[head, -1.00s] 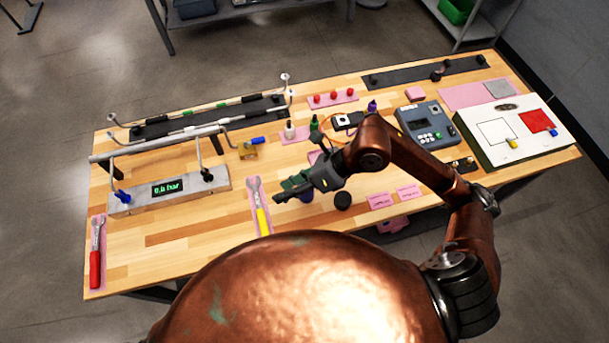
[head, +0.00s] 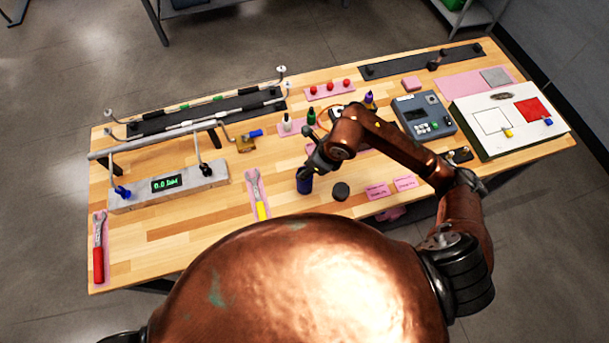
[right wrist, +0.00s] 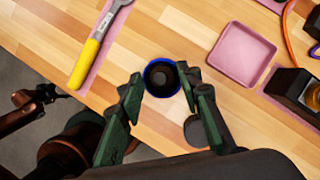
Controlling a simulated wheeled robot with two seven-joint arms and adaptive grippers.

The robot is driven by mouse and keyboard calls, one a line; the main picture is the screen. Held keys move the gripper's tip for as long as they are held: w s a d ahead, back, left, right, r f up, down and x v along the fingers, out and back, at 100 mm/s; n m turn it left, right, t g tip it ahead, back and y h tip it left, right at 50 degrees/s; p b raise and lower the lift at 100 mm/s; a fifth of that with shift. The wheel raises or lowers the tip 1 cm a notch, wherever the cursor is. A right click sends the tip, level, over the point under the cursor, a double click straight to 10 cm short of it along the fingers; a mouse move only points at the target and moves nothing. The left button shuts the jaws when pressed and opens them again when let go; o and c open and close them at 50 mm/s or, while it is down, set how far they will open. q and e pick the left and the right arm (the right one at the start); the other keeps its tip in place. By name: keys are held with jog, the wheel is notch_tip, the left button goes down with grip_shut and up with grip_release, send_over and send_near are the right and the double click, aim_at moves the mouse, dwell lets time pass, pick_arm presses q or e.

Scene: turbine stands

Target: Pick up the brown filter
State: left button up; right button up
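I cannot make out a clearly brown filter in either view. A blue cylinder (head: 304,183) stands upright on the table below my right gripper (head: 308,170). In the right wrist view its blue rim (right wrist: 149,88) surrounds a dark round inside. The green-padded fingers of my right gripper (right wrist: 163,92) are apart on either side of it; I cannot tell whether they touch it. A dark round cap (head: 341,191) lies to its right and is partly behind a finger in the right wrist view (right wrist: 196,132). What seems my left gripper (right wrist: 40,95) shows small and dark.
A yellow-handled wrench (head: 257,193) lies left of the cylinder. A pink tray (right wrist: 241,56) and a dark box (right wrist: 297,95) lie to the right in the right wrist view. Pink labels (head: 378,190) lie near the table's front edge. Bare wood (head: 180,222) shows at the left.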

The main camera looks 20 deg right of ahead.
jog(key=shift+f, duration=0.15)
grip_shut()
dwell(0.5)
